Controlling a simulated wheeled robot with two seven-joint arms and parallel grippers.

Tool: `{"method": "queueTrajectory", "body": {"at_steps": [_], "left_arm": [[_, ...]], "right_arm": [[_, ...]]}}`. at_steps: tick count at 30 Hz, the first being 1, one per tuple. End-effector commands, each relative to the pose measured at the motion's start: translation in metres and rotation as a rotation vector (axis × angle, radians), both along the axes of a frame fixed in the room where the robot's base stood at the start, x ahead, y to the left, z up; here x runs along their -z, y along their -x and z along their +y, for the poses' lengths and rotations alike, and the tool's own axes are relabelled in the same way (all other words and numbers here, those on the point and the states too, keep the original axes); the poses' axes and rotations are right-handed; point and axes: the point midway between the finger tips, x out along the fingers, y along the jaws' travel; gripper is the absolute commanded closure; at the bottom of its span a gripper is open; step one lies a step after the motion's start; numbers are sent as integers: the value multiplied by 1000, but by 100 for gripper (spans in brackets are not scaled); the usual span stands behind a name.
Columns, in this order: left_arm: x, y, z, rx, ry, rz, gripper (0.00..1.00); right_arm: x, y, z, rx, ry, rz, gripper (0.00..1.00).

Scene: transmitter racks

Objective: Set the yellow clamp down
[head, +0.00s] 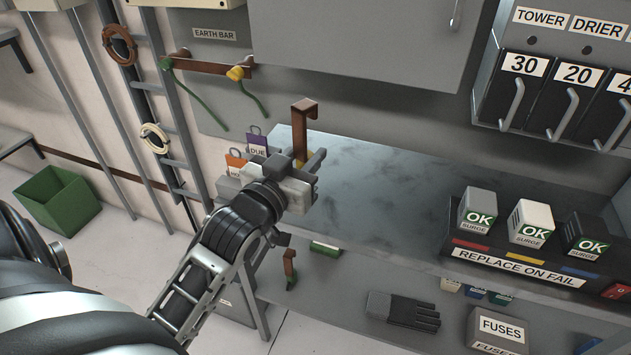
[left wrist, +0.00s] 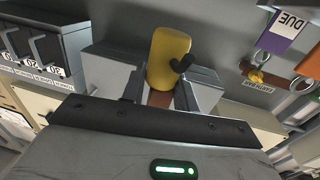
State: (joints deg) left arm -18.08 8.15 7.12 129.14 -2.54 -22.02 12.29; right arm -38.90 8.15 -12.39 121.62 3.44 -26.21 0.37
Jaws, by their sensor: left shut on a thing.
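My left gripper (head: 309,168) is shut on the yellow clamp (head: 301,164), over the left end of the grey bench top (head: 375,190). In the head view the fingers hide most of the yellow part. In the left wrist view the yellow clamp body (left wrist: 171,55) with a small black knob sits between the fingers. I cannot tell whether the clamp touches the bench. My right gripper is not in view.
Orange and purple tags (head: 257,142) hang behind the gripper. An earth bar (head: 210,66) carries green cables and a yellow part. A surge-block rack (head: 515,262) fills the bench's right side. The middle of the bench is clear.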

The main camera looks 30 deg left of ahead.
Motion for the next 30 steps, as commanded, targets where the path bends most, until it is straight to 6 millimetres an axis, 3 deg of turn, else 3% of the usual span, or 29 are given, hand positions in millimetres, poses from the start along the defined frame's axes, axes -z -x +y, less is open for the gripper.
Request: {"method": "queueTrajectory", "body": {"at_steps": [3, 7, 13, 18, 30], "left_arm": [[26, -18, 5, 0, 1, 1, 100], [43, -32, 9, 1, 1, 1, 100], [56, -42, 11, 1, 0, 0, 100], [80, -43, 11, 1, 2, 2, 100], [88, -43, 11, 2, 1, 0, 100]], "right_arm": [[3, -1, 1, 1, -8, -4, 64], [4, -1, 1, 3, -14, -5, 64], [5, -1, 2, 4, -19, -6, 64], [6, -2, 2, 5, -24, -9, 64], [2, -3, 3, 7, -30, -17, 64]]}}
